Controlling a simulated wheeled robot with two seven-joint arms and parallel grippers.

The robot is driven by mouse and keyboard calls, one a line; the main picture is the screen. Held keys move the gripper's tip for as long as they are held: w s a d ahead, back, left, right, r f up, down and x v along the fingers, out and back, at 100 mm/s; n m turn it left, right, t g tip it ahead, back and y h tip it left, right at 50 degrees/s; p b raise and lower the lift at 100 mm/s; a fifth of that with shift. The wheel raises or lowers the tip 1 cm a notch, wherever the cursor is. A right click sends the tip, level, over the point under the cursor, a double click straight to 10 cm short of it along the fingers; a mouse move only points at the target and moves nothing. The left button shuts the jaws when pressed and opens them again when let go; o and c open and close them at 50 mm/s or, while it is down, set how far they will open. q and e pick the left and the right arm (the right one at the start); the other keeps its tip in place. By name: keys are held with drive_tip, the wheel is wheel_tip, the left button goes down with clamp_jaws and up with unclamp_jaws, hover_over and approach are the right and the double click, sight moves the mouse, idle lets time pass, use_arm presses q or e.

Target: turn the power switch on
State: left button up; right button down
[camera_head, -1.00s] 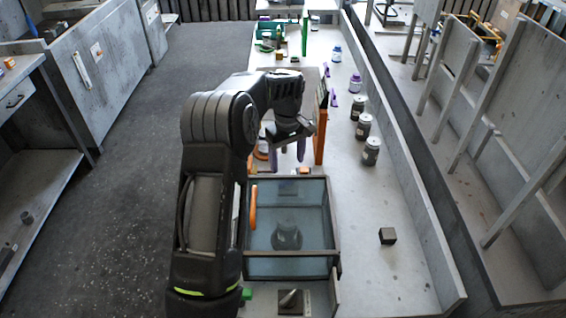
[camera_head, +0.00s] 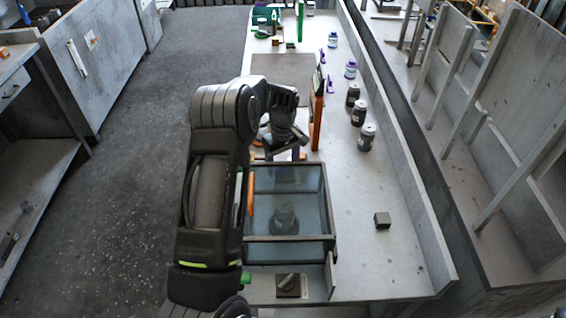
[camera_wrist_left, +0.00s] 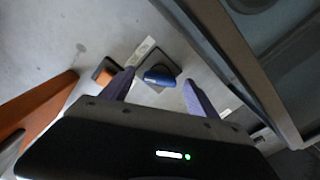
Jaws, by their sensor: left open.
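A blue knob (camera_wrist_left: 160,76) on a dark square base shows in the left wrist view, between and beyond the fingertips of my left gripper (camera_wrist_left: 157,86). An orange switch-like part (camera_wrist_left: 104,76) on another dark base lies just left of it. I cannot tell which of them is the power switch, or its setting. My left gripper is open, with purple fingers apart and nothing between them in its grip. In the head view my left gripper (camera_head: 290,151) hangs over the bench just beyond the glass-walled box, and its wrist hides most of that spot. My right gripper is not in view.
The glass-walled box (camera_head: 327,205) stands close in front of the gripper. An orange upright panel (camera_head: 317,125) stands right of it. Several jars (camera_head: 366,137) line the right side. A dark cube (camera_head: 382,220) and a knob plate (camera_head: 290,287) lie nearer. The bench's right part is mostly clear.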

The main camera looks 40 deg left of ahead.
use_arm(q)
drive_tip(key=shift+f, duration=0.25)
drive_tip(key=shift+c, duration=0.2)
drive_tip(key=c, duration=1.3)
